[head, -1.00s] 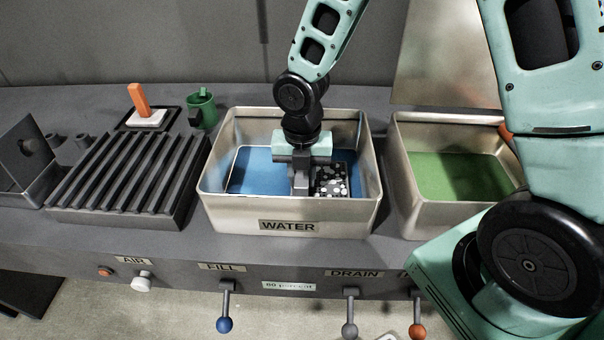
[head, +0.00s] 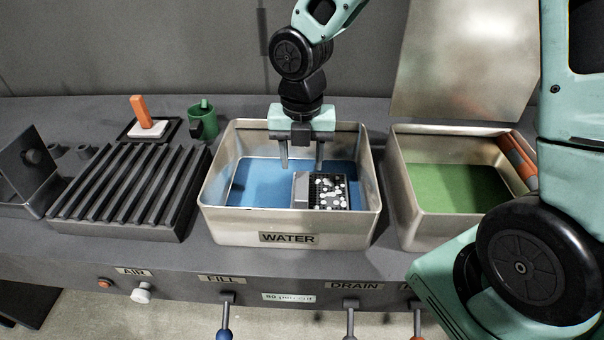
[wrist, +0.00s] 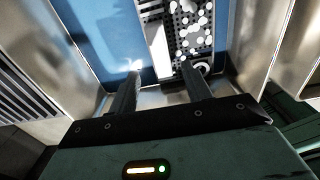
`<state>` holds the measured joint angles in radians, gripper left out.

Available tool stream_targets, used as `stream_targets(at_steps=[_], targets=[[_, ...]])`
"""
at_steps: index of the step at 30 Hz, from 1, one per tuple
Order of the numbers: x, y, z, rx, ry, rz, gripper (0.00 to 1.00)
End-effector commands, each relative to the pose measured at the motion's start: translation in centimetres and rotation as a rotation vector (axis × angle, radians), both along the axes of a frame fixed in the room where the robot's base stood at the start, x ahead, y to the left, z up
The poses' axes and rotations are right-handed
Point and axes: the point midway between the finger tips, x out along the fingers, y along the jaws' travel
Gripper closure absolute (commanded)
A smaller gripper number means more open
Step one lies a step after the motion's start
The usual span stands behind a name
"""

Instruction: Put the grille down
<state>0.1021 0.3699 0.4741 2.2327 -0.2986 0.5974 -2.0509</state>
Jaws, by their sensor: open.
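The grille (head: 328,191) is a small dark perforated piece with white spots and a grey block-like part on its left side. It lies in the WATER basin (head: 222,224), toward the right of the blue bottom. In the wrist view the grille (wrist: 192,30) shows beyond the fingers. My gripper (head: 302,168) is open and empty above the basin, with its two fingers pointing down just behind and above the grille. They appear clear of it. The gripper also shows in the wrist view (wrist: 157,78) with its fingers apart.
A basin with a green bottom (head: 455,190) stands to the right. A ribbed dark rack (head: 125,190) stands to the left, with a green cup (head: 203,120) and an orange-handled tool (head: 142,112) behind. Valve levers and labels line the front panel. The basin's walls surround the fingers.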

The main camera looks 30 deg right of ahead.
Motion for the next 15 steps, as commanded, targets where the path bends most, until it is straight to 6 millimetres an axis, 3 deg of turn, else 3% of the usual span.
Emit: stream_targets(at_steps=[3,10,15], targets=[[0.0,-0.1,2.0,0.000,-0.002,-0.002,0.51],[-0.3,0.3,3.6,0.000,-0.001,-0.028,0.51],[-3.0,2.0,4.3,-0.003,0.000,-0.276,0.51]])
